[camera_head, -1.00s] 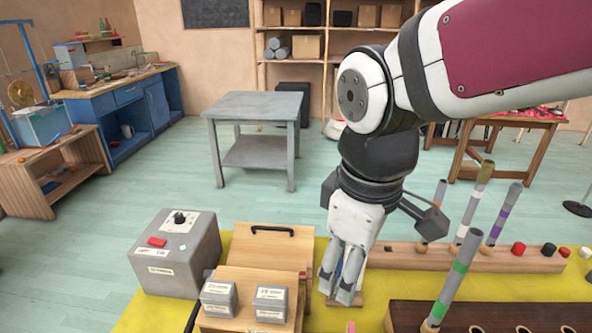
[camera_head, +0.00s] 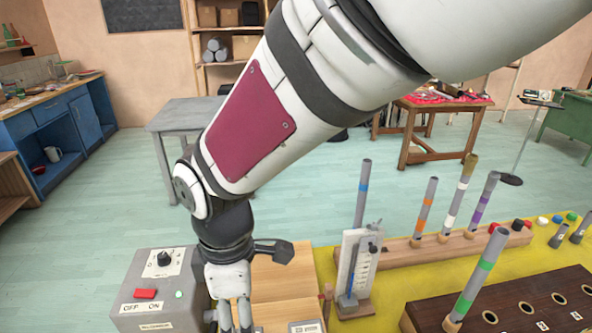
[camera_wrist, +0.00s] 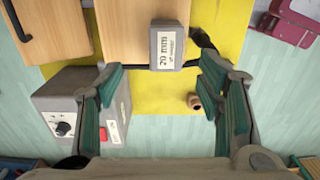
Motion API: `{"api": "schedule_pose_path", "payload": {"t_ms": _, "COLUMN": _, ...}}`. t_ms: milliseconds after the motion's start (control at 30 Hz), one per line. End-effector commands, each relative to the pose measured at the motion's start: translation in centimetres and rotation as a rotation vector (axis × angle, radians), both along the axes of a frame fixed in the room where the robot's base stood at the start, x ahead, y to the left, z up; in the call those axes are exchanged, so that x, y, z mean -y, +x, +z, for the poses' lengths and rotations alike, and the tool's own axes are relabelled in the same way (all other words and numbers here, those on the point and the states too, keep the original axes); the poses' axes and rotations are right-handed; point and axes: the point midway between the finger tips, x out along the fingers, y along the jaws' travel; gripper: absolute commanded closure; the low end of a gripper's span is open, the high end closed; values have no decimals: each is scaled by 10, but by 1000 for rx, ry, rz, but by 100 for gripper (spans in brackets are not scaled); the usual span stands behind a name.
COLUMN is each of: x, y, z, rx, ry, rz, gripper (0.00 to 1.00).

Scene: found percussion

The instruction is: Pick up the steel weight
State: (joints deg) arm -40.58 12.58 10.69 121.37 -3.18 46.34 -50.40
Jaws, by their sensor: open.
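A grey block with a white label (camera_wrist: 167,48), which looks like the steel weight, sits on a light wooden box in the wrist view. Its printing appears upside down there. In the head view a similar grey labelled block (camera_head: 306,327) shows only partly at the bottom edge. My gripper (camera_wrist: 160,74) is open and empty, its green-padded fingers wide apart. The block lies just beyond the fingertips, between them sideways and apart from both. In the head view my gripper (camera_head: 236,318) hangs fingers down beside the grey control box, with its tips near the lower edge.
The grey control box (camera_head: 152,290) with a knob and red button stands close to my left finger. A white scale stand (camera_head: 357,268) rises right of the wooden box (camera_head: 285,275). Upright banded tubes and a dark holed block (camera_head: 510,300) are farther right on the yellow mat.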

Motion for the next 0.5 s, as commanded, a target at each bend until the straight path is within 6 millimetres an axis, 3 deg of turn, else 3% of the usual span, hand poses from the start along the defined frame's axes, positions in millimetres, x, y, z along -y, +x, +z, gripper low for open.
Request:
{"api": "schedule_pose_path", "payload": {"t_ms": 100, "x": 1, "y": -1, "z": -20, "rx": -2, "ry": -4, "rz": -1, "gripper": 39}}
{"api": "schedule_pose_path", "payload": {"t_ms": 367, "x": 1, "y": -2, "z": -38, "rx": -1, "ry": -2, "rz": 0, "gripper": 39}}
{"api": "schedule_pose_path", "payload": {"t_ms": 500, "x": 2, "y": -8, "z": -56, "rx": -3, "ry": -4, "rz": 0, "gripper": 39}}
